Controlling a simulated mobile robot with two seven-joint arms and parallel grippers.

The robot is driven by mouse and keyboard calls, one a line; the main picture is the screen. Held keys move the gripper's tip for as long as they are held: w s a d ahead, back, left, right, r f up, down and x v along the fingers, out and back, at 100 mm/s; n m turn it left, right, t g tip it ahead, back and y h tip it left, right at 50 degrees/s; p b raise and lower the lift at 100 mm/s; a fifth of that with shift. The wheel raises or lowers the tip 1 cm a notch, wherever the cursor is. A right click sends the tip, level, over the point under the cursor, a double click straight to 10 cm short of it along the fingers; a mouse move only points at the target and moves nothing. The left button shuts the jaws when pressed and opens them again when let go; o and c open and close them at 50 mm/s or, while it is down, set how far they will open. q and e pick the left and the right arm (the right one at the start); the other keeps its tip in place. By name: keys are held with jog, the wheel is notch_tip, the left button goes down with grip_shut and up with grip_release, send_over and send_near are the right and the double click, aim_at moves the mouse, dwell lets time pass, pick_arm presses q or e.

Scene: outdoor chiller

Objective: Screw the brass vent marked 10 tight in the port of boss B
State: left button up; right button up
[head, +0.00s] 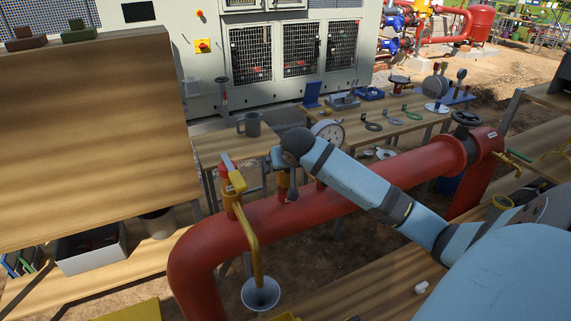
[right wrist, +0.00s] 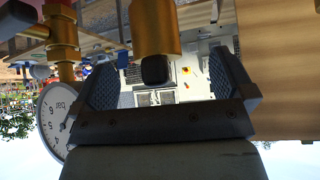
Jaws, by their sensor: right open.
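My right arm reaches in from the right of the head view, over the red pipe (head: 318,207). My right gripper (head: 287,188) points down at the pipe's top, partly hidden by its wrist. In the right wrist view the right gripper (right wrist: 165,82) is open. A brass fitting (right wrist: 154,28) with a dark squared end (right wrist: 155,70) stands between its jaws, with gaps to both. I cannot read a 10 on it or a letter for its boss, nor tell how deep it sits. My left gripper is not in view.
A pressure gauge (head: 328,131) on the pipe also shows in the right wrist view (right wrist: 58,118). A yellow-handled valve (head: 246,215) stands left of my right gripper, above a funnel (head: 261,294). A bench (head: 215,150) with a grey mug (head: 249,124) lies behind.

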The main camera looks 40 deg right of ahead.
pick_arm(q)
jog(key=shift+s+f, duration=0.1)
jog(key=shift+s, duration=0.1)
pick_arm(e)
jog(key=shift+s+a+r, duration=0.15)
jog(key=shift+s+r, duration=0.15)
jog(key=shift+r, duration=0.2)
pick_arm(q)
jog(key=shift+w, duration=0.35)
pick_arm(e)
jog(key=v, duration=0.6)
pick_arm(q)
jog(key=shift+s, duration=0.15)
